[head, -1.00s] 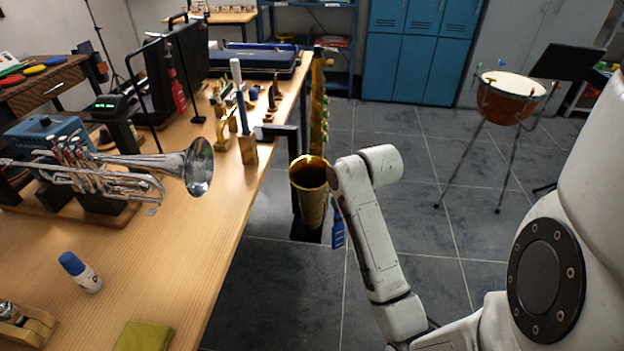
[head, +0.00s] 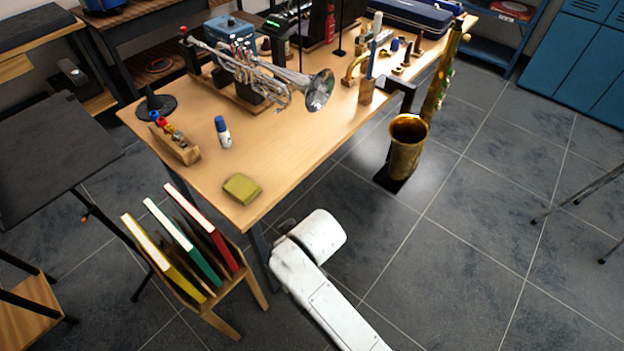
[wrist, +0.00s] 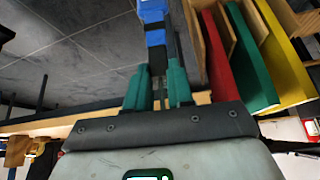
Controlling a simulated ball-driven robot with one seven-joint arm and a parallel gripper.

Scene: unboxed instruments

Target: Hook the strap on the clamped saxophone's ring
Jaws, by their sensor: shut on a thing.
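The brass saxophone (head: 407,150) stands upright in the head view off the table's right edge, held by a black clamp bracket (head: 402,84). Its ring is too small to make out. My gripper (wrist: 158,88) shows only in the wrist view, its green fingers shut on a blue and black piece that looks like part of the strap (wrist: 153,22). The rest of the strap is out of sight. In the head view my arm is low beside the table's near corner, well apart from the saxophone, and its gripper end is hidden.
The wooden table (head: 300,135) carries a silver trumpet (head: 270,75), a white bottle with blue cap (head: 222,132) and a green cloth (head: 242,188). A rack of red, green and yellow folders (head: 190,245) stands close to my arm. The tiled floor right of the table is open.

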